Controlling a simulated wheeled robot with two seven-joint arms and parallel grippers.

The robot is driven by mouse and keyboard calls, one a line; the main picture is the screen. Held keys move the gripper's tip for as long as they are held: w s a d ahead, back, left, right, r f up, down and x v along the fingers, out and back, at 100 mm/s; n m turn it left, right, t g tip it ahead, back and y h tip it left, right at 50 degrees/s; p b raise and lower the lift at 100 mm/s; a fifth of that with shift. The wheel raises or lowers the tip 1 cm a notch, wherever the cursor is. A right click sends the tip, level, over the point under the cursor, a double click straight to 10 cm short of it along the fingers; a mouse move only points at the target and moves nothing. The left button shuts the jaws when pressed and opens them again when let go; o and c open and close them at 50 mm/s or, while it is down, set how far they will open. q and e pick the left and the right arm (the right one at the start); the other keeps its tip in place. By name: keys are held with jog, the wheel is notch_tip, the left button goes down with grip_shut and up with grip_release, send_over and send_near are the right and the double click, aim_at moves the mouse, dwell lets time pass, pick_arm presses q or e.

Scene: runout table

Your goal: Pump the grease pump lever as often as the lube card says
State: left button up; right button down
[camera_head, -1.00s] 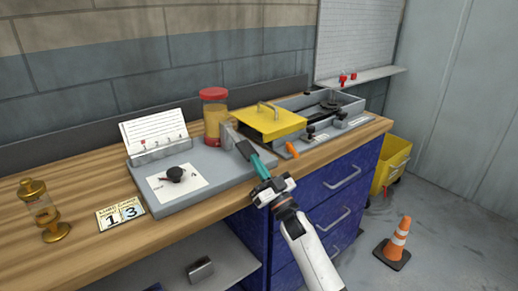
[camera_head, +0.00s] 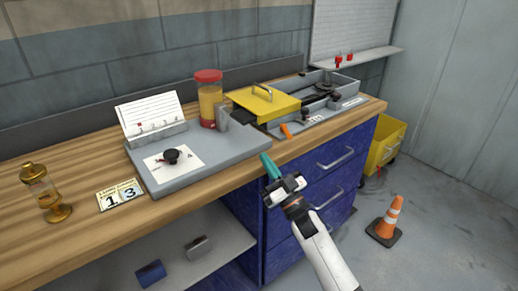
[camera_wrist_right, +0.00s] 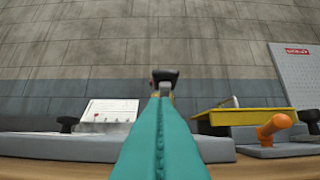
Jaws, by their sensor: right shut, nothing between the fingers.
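The grease pump (camera_head: 210,100) has a red-capped amber reservoir and a grey body, at the back of the grey board. In the right wrist view a black handle (camera_wrist_right: 164,76), apparently the pump lever's grip, stands just beyond my fingertips; in the head view I cannot make out its angle clearly. A white lined card (camera_head: 148,108), perhaps the lube card, leans in a holder at the left; its writing is too small to read. My right gripper (camera_head: 268,165) has teal fingers, shut and empty, in front of the board's right edge, apart from the pump. My left gripper is not in view.
A yellow lid (camera_head: 264,103) and grey tray (camera_head: 345,103) stand right of the pump, with an orange handle (camera_head: 286,131) in front. A black knob (camera_head: 171,156) is on the board.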

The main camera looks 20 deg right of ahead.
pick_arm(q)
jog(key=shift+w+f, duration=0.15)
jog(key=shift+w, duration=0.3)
pick_arm(e)
jog(key=v, duration=0.2)
jog(key=shift+s+f, duration=0.15)
jog(key=shift+s, duration=0.05)
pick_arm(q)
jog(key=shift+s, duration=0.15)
